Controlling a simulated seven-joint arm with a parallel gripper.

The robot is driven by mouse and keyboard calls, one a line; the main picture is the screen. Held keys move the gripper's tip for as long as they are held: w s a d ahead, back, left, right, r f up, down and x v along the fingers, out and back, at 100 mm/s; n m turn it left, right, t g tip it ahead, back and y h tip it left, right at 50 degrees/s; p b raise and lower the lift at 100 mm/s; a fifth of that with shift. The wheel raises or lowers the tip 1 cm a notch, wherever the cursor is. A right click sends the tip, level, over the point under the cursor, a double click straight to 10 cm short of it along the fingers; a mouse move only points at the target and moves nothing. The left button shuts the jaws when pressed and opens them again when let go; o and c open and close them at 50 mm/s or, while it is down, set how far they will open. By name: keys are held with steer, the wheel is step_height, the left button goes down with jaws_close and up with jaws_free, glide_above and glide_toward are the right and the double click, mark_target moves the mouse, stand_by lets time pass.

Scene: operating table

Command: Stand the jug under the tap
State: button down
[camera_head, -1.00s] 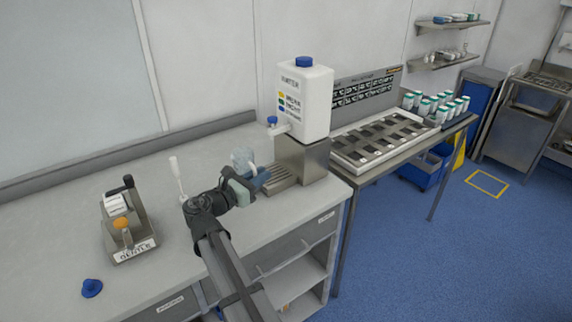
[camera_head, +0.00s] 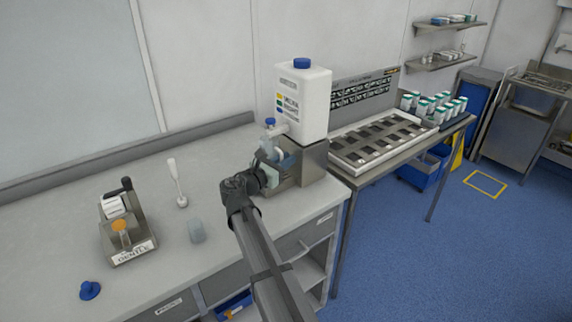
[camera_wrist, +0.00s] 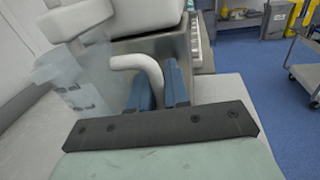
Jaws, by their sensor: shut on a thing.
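The clear jug (camera_head: 268,149) is just in front of the white water container (camera_head: 303,105), close below its tap (camera_head: 272,126). In the wrist view the see-through jug (camera_wrist: 72,88) looks about upright, left of my fingers, with its pale curved handle (camera_wrist: 148,68) running between them. My gripper (camera_wrist: 160,88) is shut on that handle with its blue fingers; in the head view my gripper (camera_head: 284,161) is beside the jug. The slatted drip tray (camera_head: 284,188) lies underneath, partly hidden by my arm. Whether the jug touches it I cannot tell.
A small clear cup (camera_head: 196,232), a white upright brush-like item (camera_head: 177,183), a metal dispenser (camera_head: 127,232) and a blue cap (camera_head: 90,290) are on the counter at left. A slotted metal tray (camera_head: 382,140) lies right of the container.

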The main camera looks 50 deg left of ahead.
steer(key=shift+w+f, duration=0.2)
steer(key=shift+f, duration=0.55)
steer(key=shift+f, duration=0.1)
steer(key=c, duration=1.1)
jaws_free()
steer(key=s+d, duration=0.2)
steer(key=s, duration=1)
steer(key=shift+d, duration=0.2)
steer(key=shift+w, duration=0.1)
